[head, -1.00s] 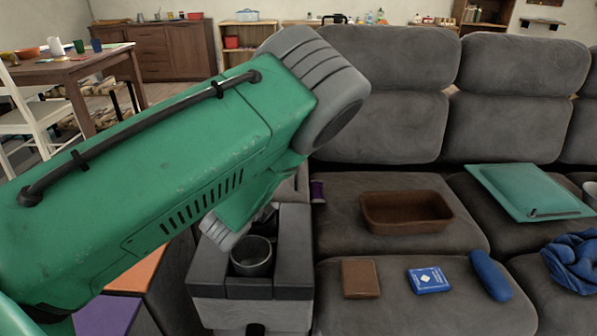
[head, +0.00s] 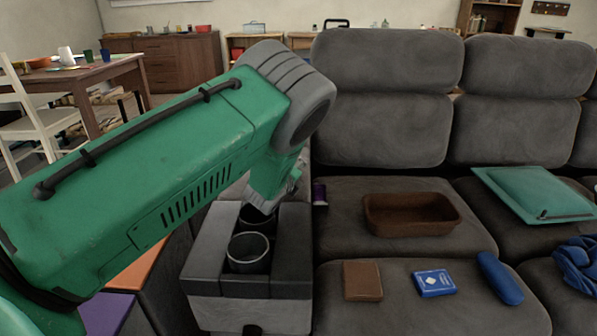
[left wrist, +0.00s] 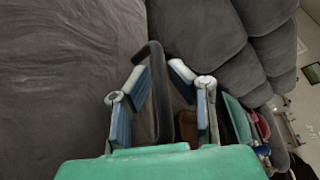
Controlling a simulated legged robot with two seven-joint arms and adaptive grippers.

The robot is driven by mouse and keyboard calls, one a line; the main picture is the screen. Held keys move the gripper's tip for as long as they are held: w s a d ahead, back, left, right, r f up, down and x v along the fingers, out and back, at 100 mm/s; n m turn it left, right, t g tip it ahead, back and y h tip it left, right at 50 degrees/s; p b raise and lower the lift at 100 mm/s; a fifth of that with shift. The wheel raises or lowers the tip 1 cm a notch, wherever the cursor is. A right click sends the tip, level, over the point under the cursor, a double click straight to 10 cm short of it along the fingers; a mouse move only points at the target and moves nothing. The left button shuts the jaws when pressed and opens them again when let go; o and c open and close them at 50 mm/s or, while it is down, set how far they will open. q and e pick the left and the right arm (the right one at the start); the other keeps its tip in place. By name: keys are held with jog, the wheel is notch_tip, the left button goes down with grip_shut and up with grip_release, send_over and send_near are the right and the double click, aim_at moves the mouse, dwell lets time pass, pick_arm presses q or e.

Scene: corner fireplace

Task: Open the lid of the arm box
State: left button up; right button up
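The arm box (head: 203,275) is the grey block between the sofa seats and my left arm in the head view. Its top has two round dark cup holders (head: 249,252), the far one partly hidden by my arm. A dark handle (head: 253,330) shows at its front bottom edge. My left gripper's fingers are mostly hidden behind my green arm in the head view, over the far part of the box. In the left wrist view my left gripper (left wrist: 160,73) is open, with a dark bent bar (left wrist: 158,95) between its fingers; contact cannot be told. My right gripper is out of view.
On the sofa seats lie a brown tray (head: 411,230), a brown wallet-like item (head: 362,281), a blue card box (head: 434,283), a blue case (head: 499,279), a teal cushion (head: 535,193) and a blue cloth (head: 577,265). The sofa backrest (head: 385,80) rises behind.

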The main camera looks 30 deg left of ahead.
pick_arm(q)
jog(key=shift+w+r, duration=0.1)
jog(key=shift+r, duration=0.05)
jog(key=shift+a, duration=0.4)
grip_shut()
